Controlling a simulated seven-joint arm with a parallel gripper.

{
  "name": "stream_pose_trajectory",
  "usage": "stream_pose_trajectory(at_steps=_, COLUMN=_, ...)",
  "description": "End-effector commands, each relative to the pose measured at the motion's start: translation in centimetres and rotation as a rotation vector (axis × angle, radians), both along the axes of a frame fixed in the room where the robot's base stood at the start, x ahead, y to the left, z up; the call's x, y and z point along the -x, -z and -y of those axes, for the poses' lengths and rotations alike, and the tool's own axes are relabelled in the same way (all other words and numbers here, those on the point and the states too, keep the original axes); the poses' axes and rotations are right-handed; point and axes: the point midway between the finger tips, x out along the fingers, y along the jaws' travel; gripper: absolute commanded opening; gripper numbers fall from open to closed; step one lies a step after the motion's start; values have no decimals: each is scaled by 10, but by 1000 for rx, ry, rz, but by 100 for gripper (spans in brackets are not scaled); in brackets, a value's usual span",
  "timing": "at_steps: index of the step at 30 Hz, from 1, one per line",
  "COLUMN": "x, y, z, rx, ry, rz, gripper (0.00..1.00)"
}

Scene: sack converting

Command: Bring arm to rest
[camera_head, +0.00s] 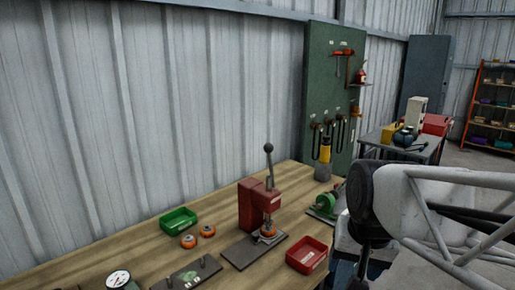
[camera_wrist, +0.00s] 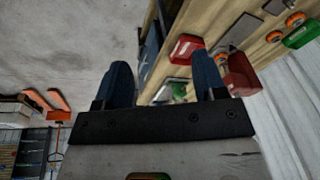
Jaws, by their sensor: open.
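My gripper (camera_wrist: 163,85) shows in the wrist view with its two dark blue fingers wide apart and nothing between them. It hangs clear of the wooden workbench (camera_head: 120,255), off its edge, with bare floor under its left finger. In the head view my white arm is at the right, beside the bench, and the gripper's fingers cannot be made out there.
On the bench stand a red lever press (camera_head: 255,205), a green tray (camera_head: 178,221), a red tray (camera_head: 307,255), two orange-rimmed round parts (camera_head: 198,237) and a dial gauge (camera_head: 118,279). A green tool board (camera_head: 333,100) stands behind. Grey floor (camera_wrist: 60,45) is open beside the bench.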

Motion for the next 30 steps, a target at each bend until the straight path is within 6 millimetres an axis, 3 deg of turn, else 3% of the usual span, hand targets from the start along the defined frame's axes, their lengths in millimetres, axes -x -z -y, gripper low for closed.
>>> stream_pose_trajectory(at_steps=4, x=33, y=18, z=5, rx=56, ry=-120, rz=10, gripper=64)
stream_pose_trajectory(at_steps=10, x=55, y=33, z=10, rx=102, ry=-219, rz=16, gripper=64)
stream_pose_trajectory(at_steps=30, x=59, y=36, z=10, rx=111, ry=-240, rz=16, gripper=64)
